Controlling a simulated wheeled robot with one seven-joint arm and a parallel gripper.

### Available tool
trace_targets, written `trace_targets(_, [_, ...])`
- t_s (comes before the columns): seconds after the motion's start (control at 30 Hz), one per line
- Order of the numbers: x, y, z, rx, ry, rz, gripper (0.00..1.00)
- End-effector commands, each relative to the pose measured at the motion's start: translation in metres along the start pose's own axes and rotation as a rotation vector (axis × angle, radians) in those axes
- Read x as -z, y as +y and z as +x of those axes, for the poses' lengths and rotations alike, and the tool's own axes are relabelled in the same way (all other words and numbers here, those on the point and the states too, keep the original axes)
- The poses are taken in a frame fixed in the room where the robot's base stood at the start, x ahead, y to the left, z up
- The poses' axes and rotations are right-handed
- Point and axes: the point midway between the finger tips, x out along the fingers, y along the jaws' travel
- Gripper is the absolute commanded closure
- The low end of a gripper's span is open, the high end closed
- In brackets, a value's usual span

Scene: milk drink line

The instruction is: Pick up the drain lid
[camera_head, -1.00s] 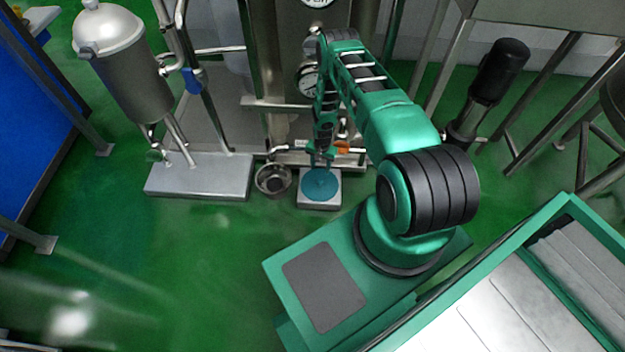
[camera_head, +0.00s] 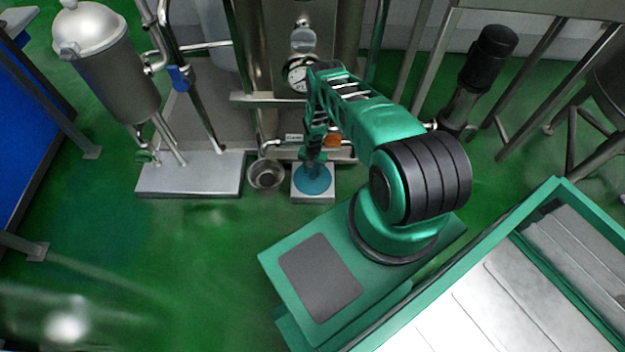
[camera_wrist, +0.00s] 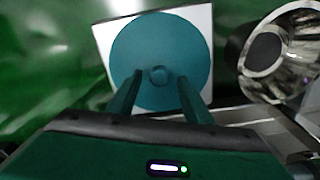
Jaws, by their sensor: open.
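The drain lid is a flat teal disc (camera_wrist: 160,45) with a small round knob (camera_wrist: 158,75) at its middle. It lies on a pale square block (camera_wrist: 203,22) in the wrist view. In the head view the lid (camera_head: 314,180) is on the same block on the floor, partly covered by my arm. My gripper (camera_wrist: 157,78) is open, its two fingers reaching over the lid with one on each side of the knob. A gap shows between each finger and the knob. I cannot tell how high the fingertips are above the lid.
A round metal drain bowl (camera_head: 266,174) stands just left of the block; it also shows in the wrist view (camera_wrist: 283,50). A steel tank machine with pipes and a gauge (camera_head: 299,75) rises behind. A flat metal plinth (camera_head: 190,180) lies further left. Green floor in front is clear.

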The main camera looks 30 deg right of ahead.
Motion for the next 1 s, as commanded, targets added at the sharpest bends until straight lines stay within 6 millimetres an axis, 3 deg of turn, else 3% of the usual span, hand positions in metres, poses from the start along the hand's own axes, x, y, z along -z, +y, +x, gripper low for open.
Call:
trace_targets(0.13, [0.0002,-0.0002,0.0106,0.000,0.001,-0.001,0.54])
trace_targets(0.4, [0.0003,-0.0001,0.0125,0.000,0.001,0.000,0.54])
trace_targets(0.43, [0.0003,-0.0001,0.0125,0.000,0.001,0.000,0.57])
trace_targets(0.6, [0.0003,-0.0001,0.0124,0.000,0.001,0.000,0.97])
trace_targets(0.63, [0.0003,-0.0001,0.0124,0.000,0.001,0.000,1.00])
trace_targets(1.0, [0.0009,-0.0004,0.0096,0.000,0.001,0.000,1.00])
